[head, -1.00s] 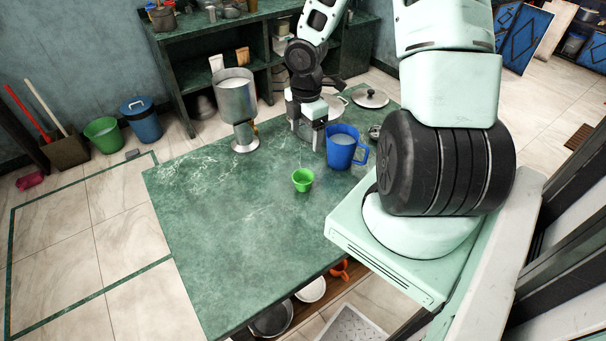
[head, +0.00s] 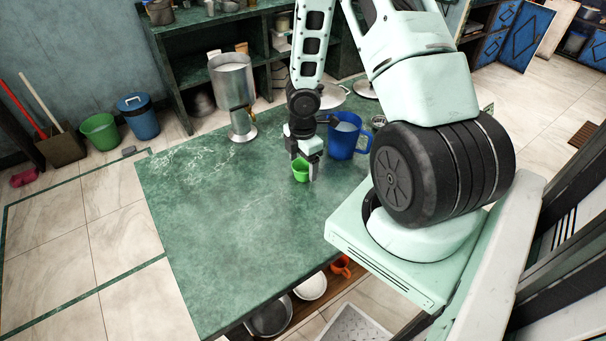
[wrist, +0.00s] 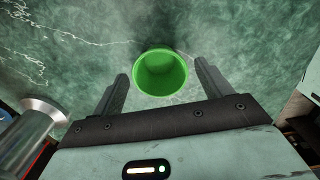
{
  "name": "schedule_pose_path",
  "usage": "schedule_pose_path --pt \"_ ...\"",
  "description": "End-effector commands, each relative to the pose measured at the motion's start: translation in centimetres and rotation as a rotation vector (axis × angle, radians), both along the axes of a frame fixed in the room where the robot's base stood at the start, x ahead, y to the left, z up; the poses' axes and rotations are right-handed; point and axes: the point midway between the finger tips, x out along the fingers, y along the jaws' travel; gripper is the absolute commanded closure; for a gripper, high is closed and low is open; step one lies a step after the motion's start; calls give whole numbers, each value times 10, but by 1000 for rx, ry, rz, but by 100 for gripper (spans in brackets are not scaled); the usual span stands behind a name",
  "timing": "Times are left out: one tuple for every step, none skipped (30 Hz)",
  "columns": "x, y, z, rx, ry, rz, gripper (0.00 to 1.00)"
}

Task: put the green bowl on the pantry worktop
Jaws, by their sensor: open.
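The small green bowl (head: 300,171) stands upright on the green marble worktop (head: 235,240). In the wrist view the green bowl (wrist: 161,73) is empty and lies just ahead of my fingertips, centred between them. My gripper (head: 303,168) is right at the bowl in the head view and partly covers it. In the wrist view my gripper (wrist: 160,78) is open, with one finger to each side of the bowl and a gap on both sides. I cannot tell which surface is the pantry worktop.
A blue jug (head: 344,138) stands close right of my gripper. A metal dispenser (head: 236,95) stands behind left. A pan lid (head: 366,89) and a small metal bowl (head: 378,121) lie farther back. The front left of the worktop is clear. A green shelf unit (head: 200,70) is behind.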

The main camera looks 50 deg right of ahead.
Motion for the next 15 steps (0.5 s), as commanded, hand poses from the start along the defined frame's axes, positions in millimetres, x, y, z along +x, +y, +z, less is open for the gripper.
schedule_pose_path --pt "0 -1 -11 -2 1 0 23" --pt "0 -1 -14 -2 1 1 23" --pt "0 0 -16 -1 0 1 23" --pt "0 -1 -17 -1 0 -1 23" --pt "0 -1 -17 -1 0 -2 23" --pt "0 -1 -17 -1 0 -2 23" --pt "0 -1 -17 -1 0 -2 23" --pt "0 -1 -17 -1 0 -3 23" --pt "0 -1 -16 -1 0 -3 23" --pt "0 -1 -16 -1 0 -3 23" --pt "0 -1 -16 -1 0 -2 23" --pt "0 -1 -16 -1 0 -2 28" --pt "0 -1 -16 -1 0 -2 36" --pt "0 -1 -16 -1 0 -2 45" --pt "0 -1 -16 -1 0 -2 56"
